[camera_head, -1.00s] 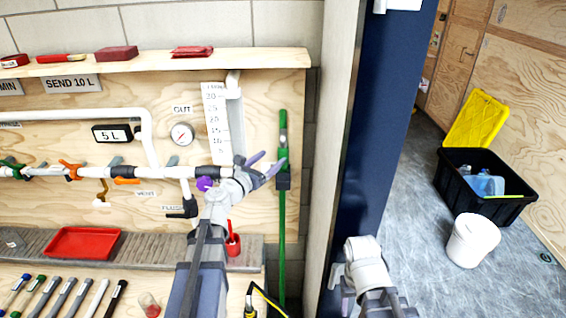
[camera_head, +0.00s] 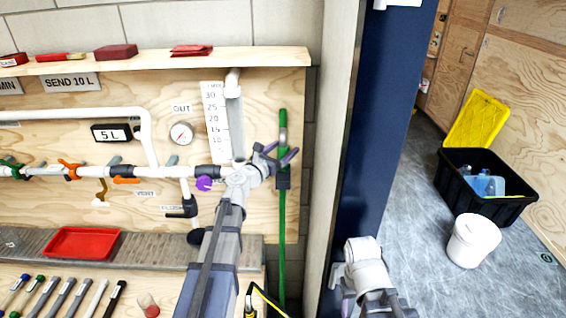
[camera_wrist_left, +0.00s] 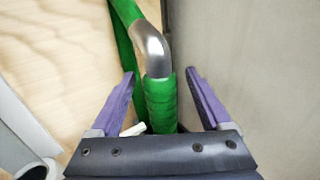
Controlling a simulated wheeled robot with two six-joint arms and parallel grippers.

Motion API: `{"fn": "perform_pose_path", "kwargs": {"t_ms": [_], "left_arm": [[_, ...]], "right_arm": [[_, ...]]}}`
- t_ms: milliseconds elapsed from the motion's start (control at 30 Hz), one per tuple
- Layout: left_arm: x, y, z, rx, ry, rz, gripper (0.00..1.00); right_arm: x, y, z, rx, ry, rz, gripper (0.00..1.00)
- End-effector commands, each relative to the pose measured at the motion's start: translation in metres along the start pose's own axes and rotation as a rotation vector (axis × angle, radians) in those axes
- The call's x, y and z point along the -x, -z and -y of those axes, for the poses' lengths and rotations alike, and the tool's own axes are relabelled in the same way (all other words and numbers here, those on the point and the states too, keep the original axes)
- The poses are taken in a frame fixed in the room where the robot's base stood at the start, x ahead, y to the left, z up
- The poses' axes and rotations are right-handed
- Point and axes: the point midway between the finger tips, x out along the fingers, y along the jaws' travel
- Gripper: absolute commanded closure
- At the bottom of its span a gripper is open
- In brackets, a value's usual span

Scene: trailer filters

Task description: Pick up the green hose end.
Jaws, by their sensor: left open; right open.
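The green hose (camera_head: 282,225) hangs down the right edge of the plywood panel. Its end has a bent metal tube and a green wrapped grip (camera_wrist_left: 160,98), seen close in the left wrist view. My left gripper (camera_head: 283,155) is at the hose end in the head view. In the left wrist view its purple fingers (camera_wrist_left: 163,85) are open, one on each side of the green grip, with gaps showing on both sides. My right gripper (camera_head: 338,295) is low in the head view by the doorway, partly hidden by its own wrist.
The panel carries white pipes, a gauge (camera_head: 181,133) and a purple valve handle (camera_head: 204,184) close to my left arm. A blue door post (camera_head: 375,130) stands right of the hose. A white bucket (camera_head: 473,240) and black crate (camera_head: 486,185) are on the floor beyond.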

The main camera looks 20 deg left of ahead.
Motion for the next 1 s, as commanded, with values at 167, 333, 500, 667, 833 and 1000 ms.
{"fn": "perform_pose_path", "kwargs": {"t_ms": [167,333,500,667,833,1000], "left_arm": [[0.0008,-0.0001,0.0002,0.000,0.000,0.000,0.20],[0.0010,-0.0001,0.0002,0.000,0.000,0.000,0.39],[0.0010,0.0000,0.0001,0.000,0.000,0.000,0.58],[0.0010,0.0000,0.0001,0.000,0.000,0.000,0.76],[0.0010,0.0000,0.0001,0.000,0.000,0.000,0.95],[0.0010,0.0000,0.0001,0.000,0.000,0.000,1.00]], "right_arm": [[0.0001,0.0000,0.0000,0.000,0.000,0.000,0.43],[0.0001,0.0000,0.0000,0.000,0.000,0.000,0.43],[0.0001,0.0000,0.0000,0.000,0.000,0.000,0.43],[0.0001,0.0000,0.0000,0.000,0.000,0.000,0.43],[0.0001,0.0000,0.0000,0.000,0.000,0.000,0.43],[0.0001,0.0000,0.0000,0.000,0.000,0.000,0.43]]}}
